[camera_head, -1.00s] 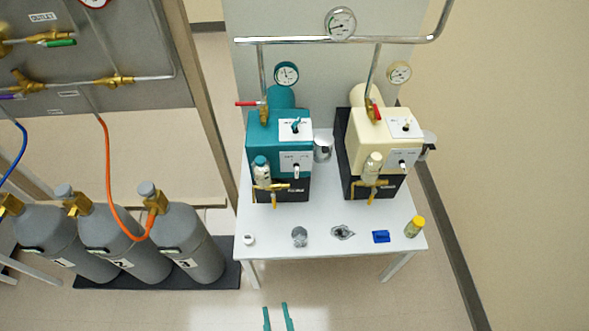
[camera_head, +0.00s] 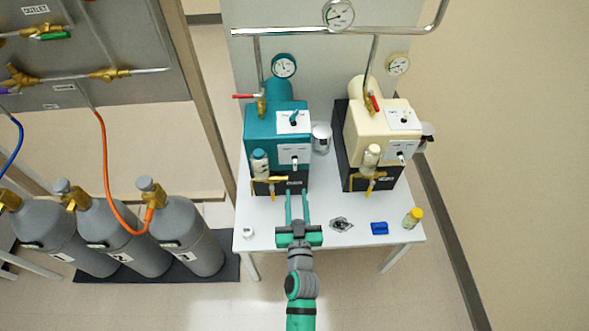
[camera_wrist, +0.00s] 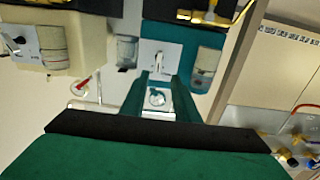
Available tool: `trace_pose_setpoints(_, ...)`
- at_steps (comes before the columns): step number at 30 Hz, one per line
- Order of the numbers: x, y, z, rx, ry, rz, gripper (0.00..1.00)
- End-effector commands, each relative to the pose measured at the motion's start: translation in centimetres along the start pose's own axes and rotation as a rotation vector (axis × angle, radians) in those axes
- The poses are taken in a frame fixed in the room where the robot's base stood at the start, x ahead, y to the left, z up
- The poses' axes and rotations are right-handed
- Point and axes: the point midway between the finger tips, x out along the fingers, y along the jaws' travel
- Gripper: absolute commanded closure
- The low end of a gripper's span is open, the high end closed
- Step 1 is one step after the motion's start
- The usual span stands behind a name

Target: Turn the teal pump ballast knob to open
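The teal pump (camera_head: 262,124) stands at the left of the white table. A small teal knob (camera_head: 293,117) sits on its upper white plate, and a dark-tipped lever (camera_head: 294,160) on its front plate. The labels are too small to read. My gripper (camera_head: 297,193) is open and empty, its two fingers parallel, in front of and below the front plate. In the wrist view, which looks upside down, the front-plate lever (camera_wrist: 159,57) shows just beyond the fingertips. A pale round part shows between the fingers; I cannot tell its setting.
A blue item (camera_head: 379,228), a yellow-capped bottle (camera_head: 413,217) and a white cap (camera_head: 248,232) lie along the table's front. A brass valve (camera_head: 270,182) projects from the teal pump's lower front.

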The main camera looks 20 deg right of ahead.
Motion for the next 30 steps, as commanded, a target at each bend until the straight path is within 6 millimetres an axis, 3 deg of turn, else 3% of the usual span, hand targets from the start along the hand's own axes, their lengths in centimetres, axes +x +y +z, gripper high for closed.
trace_pose_setpoints(8,2.3,0.4,-0.3,-0.001,0.006,0.005,0.72)
trace_pose_setpoints(21,9.2,0.5,-0.3,-0.003,0.005,0.004,0.72)
trace_pose_setpoints(30,11.2,0.3,-0.2,-0.002,0.003,0.002,0.72)
